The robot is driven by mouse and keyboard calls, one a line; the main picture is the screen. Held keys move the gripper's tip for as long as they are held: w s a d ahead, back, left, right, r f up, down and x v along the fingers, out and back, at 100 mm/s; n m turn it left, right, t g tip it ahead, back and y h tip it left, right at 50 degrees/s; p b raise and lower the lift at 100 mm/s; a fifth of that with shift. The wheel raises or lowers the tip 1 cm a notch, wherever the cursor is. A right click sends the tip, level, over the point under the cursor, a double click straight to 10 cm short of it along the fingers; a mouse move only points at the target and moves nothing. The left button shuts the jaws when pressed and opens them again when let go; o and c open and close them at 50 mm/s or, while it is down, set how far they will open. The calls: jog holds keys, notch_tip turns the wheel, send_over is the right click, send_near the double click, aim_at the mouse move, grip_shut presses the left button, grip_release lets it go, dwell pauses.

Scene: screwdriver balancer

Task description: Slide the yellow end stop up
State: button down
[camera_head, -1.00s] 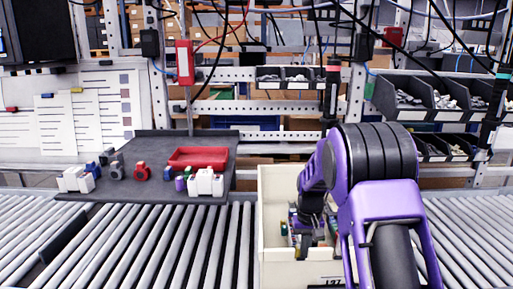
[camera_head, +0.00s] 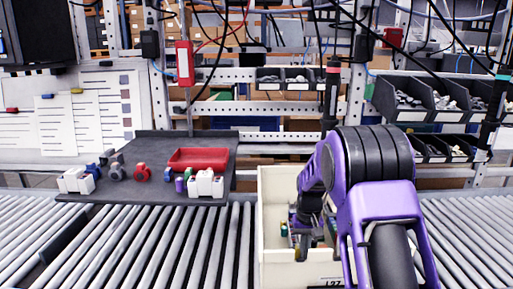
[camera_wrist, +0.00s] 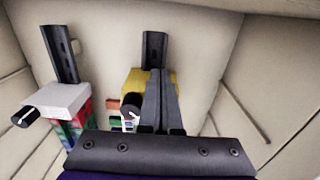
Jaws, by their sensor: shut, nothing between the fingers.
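The yellow end stop (camera_wrist: 135,83) shows in the wrist view on a black upright rail (camera_wrist: 155,48) inside the cream box. A black knob (camera_wrist: 131,104) is at its left side. My gripper (camera_wrist: 156,75) is shut and empty, with its fingers in front of the yellow end stop and covering its middle. I cannot tell whether they touch it. In the head view my gripper (camera_head: 303,246) is down inside the box (camera_head: 262,215), and the yellow end stop cannot be made out there.
To the left in the wrist view, a grey-white block (camera_wrist: 62,98) with a black knob (camera_wrist: 25,116) sits below another rail (camera_wrist: 61,50). Small coloured blocks lie under and between them. The box walls are close around my gripper. A dark table (camera_head: 120,190) with a red tray (camera_head: 198,158) stands left.

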jog(key=shift+w+p, duration=0.4)
jog(key=shift+w, duration=0.15)
dwell(1.4)
jog(key=shift+s, duration=0.4)
dwell(0.6)
jog(key=shift+r, duration=0.1)
jog(key=shift+r+p, duration=0.7)
jog(key=shift+r, duration=0.2)
jog(key=shift+r, duration=0.2)
notch_tip(320, 180, up, 11)
jog(key=p, duration=0.6)
jog(key=shift+s, duration=0.35)
jog(key=shift+r, duration=0.1)
